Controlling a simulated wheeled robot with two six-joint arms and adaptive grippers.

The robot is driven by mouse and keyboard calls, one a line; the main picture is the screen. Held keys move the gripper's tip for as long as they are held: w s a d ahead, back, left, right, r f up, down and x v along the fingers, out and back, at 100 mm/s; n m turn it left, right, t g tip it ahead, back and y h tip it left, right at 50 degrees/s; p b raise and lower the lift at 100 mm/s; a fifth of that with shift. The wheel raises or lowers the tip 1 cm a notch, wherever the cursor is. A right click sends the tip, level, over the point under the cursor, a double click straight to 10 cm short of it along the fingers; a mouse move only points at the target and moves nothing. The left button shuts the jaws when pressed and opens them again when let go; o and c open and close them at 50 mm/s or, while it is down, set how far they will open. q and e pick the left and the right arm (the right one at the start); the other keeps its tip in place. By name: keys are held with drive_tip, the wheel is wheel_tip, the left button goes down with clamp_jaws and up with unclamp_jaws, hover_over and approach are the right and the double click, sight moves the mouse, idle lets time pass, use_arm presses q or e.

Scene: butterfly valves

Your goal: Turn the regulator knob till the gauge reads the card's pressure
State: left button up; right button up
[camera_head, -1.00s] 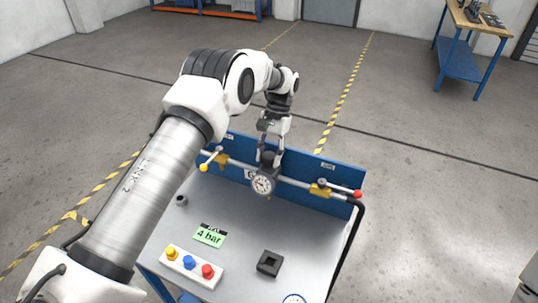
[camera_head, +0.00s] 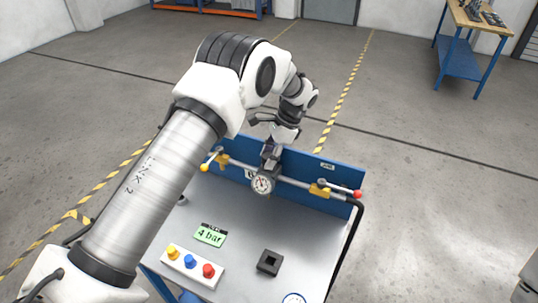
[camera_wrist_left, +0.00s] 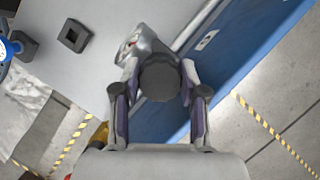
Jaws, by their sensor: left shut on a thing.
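The regulator knob (camera_wrist_left: 159,78) is dark and round and sits between the two fingers of my left gripper (camera_wrist_left: 157,92) in the left wrist view. That gripper, also in the head view (camera_head: 270,150), is shut on the knob from above. The round white gauge (camera_head: 262,184) faces the front below the knob; its needle is too small to read surely. The green card (camera_head: 210,236) reads "4 bar" and lies on the bench. My right gripper is not in view.
A button box (camera_head: 191,266) and a black square block (camera_head: 270,262) stand on the grey bench (camera_head: 240,258).

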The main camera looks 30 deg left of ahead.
use_arm(q)
drive_tip(key=shift+m, duration=0.6)
drive_tip(key=o, duration=0.9)
drive_tip(key=v, duration=1.2)
drive_tip(key=shift+s+d, duration=0.1)
drive_tip(key=shift+s, duration=0.1)
